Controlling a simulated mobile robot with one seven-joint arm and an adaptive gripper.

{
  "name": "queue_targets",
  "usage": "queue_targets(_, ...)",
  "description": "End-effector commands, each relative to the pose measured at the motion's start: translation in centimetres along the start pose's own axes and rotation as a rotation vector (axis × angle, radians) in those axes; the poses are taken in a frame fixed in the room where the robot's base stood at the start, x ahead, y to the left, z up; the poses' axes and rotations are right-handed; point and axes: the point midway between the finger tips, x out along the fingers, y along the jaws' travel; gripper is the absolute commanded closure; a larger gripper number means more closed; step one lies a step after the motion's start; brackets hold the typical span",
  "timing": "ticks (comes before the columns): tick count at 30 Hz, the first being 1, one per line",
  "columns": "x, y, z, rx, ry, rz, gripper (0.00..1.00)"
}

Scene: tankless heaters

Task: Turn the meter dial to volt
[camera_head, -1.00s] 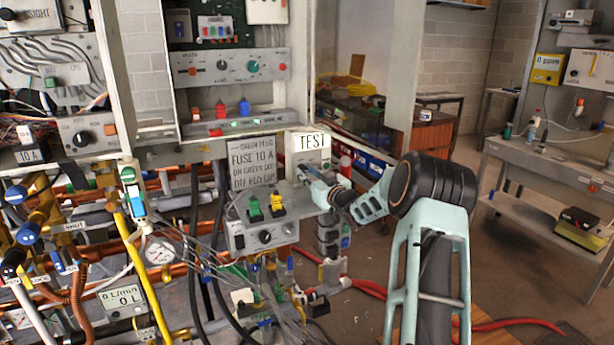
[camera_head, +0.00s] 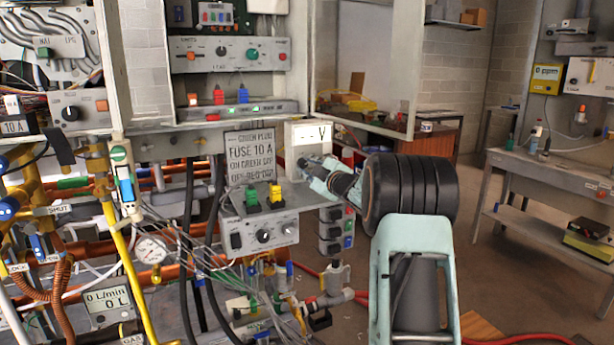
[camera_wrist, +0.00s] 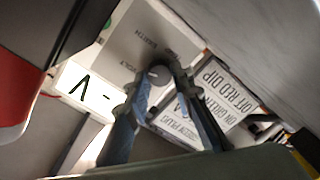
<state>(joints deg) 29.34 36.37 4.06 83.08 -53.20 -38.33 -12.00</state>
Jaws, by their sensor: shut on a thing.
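The meter is a pale box with a lit display (camera_head: 318,132) on top, reading "- V". In the wrist view the meter face (camera_wrist: 135,38) is upside down, with its display (camera_wrist: 84,91) at left also showing "V" and a dash. Small printed labels, among them "EARTH" and "VOLT", sit around the dial (camera_wrist: 159,72). My gripper (camera_head: 304,164) is at the meter's lower front. In the wrist view my gripper (camera_wrist: 158,82) has its two fingers closed around the dial. The fingers hide much of the dial, so its pointer cannot be made out.
A "FUSE 10 A" sign (camera_head: 250,155) stands just left of the meter. Below it is a grey box (camera_head: 262,232) with knobs and green and yellow plugs. Pipes, gauges and cables crowd the left. A workbench (camera_head: 560,180) stands at right, with open floor before it.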

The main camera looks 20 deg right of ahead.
Motion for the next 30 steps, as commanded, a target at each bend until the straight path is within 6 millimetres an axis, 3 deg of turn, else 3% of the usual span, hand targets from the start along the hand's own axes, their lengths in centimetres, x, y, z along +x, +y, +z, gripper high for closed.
queue_targets(10,0.00,-0.08,0.00,-0.142,-0.007,0.000,1.00)
queue_targets(26,-0.01,0.03,-0.03,-0.166,-0.009,0.000,1.00)
queue_targets(27,-0.01,0.03,-0.02,-0.166,-0.009,0.000,0.78)
queue_targets(30,-0.01,0.02,-0.03,-0.166,-0.009,0.000,0.67)
